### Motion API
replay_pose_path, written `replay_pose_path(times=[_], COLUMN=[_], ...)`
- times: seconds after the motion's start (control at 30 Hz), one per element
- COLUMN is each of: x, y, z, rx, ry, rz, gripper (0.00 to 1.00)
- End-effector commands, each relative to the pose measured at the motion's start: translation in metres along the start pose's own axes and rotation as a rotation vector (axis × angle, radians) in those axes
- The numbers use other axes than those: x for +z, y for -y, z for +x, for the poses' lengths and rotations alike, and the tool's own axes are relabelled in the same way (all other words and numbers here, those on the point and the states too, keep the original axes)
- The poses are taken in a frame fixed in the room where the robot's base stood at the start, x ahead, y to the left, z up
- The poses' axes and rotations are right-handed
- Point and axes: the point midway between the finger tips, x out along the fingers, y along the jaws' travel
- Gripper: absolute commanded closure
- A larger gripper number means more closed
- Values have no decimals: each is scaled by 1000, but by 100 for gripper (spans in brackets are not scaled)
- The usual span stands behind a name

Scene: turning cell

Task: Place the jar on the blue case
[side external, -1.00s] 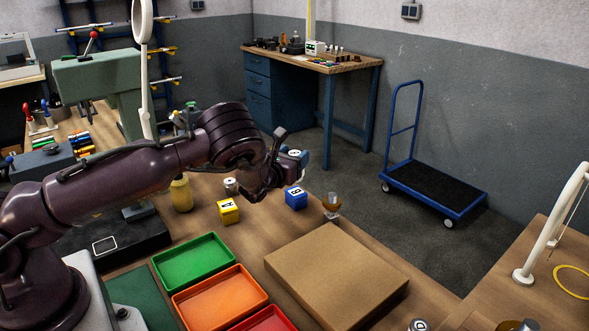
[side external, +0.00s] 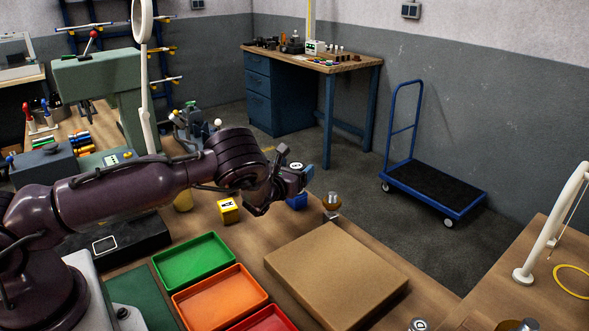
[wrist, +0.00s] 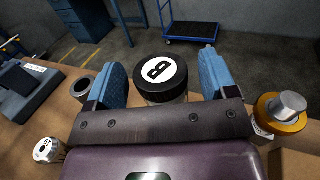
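The jar (wrist: 161,72), with a black lid and a white disc marked B, is between the two blue fingers of my gripper (wrist: 164,82). In the side view, the jar's white-topped lid (side external: 296,165) shows at my gripper (side external: 292,175). I cannot make out the blue case in the wrist view.
A yellow block marked A (side external: 228,211) stands left of the blue case. A metal-topped brass piece (side external: 331,202) stands close on its right. A large brown box (side external: 335,275) and green (side external: 194,262), orange (side external: 220,297) and red (side external: 265,321) trays fill the bench in front.

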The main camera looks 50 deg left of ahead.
Motion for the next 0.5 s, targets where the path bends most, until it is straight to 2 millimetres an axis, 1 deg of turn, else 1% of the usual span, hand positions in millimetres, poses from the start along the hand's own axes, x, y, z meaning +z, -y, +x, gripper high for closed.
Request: replay_pose_path(times=[0.2,0.27,0.37,0.5], x=[4,4,3,3], y=[0,1,0,1], z=[0,-3,-15,-41], rx=[0,-1,1,0], ry=[1,0,-2,-2], rz=[0,0,1,0], gripper=[22,22,22,22])
